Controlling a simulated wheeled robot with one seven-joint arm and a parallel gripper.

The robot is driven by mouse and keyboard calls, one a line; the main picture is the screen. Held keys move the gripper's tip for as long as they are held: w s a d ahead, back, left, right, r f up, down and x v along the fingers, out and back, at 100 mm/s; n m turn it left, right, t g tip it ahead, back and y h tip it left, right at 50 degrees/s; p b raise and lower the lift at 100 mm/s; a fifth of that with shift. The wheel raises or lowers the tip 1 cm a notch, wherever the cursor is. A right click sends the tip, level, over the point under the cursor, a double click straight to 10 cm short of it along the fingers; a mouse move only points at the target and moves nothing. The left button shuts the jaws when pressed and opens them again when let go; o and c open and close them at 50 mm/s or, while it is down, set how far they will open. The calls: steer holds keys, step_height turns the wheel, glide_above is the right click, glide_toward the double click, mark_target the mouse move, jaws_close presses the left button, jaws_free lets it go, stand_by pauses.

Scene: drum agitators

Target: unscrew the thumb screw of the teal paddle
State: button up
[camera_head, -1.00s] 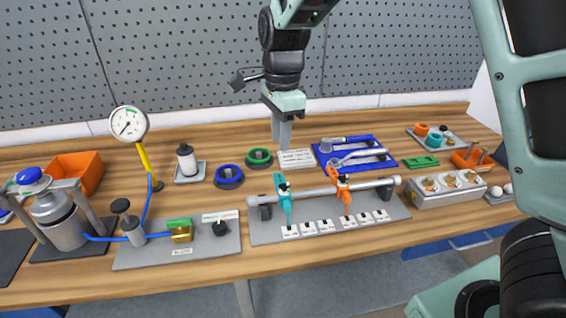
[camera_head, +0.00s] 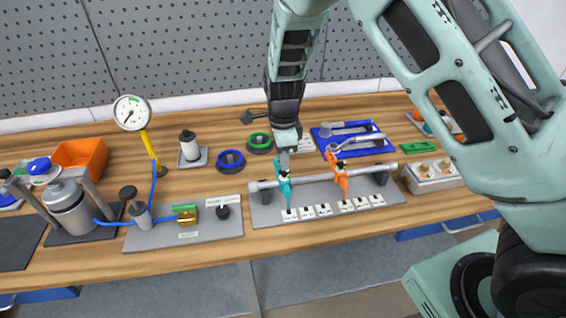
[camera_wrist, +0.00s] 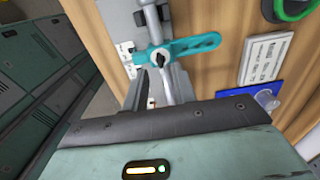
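The teal paddle (camera_head: 285,190) is clamped on a horizontal silver rod (camera_head: 320,179) near its left end. In the wrist view the teal paddle (camera_wrist: 195,46) carries a small black thumb screw (camera_wrist: 158,59) at its hub, over the rod. My gripper (camera_head: 284,165) points down directly above the paddle and hides its top in the head view. In the wrist view my gripper (camera_wrist: 158,76) has its two grey fingers apart, with the thumb screw just beyond and between the tips. I cannot tell whether either finger touches it. The gripper holds nothing visible.
An orange paddle (camera_head: 341,178) sits on the same rod to the right. White label plates (camera_head: 325,209) line the grey base below. A blue tray (camera_head: 327,134) with tools lies behind right, and green (camera_head: 259,141) and blue (camera_head: 231,159) rings lie behind left.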

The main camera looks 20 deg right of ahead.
mark_target(284, 173)
steer(key=shift+f, duration=1.85)
jaws_close()
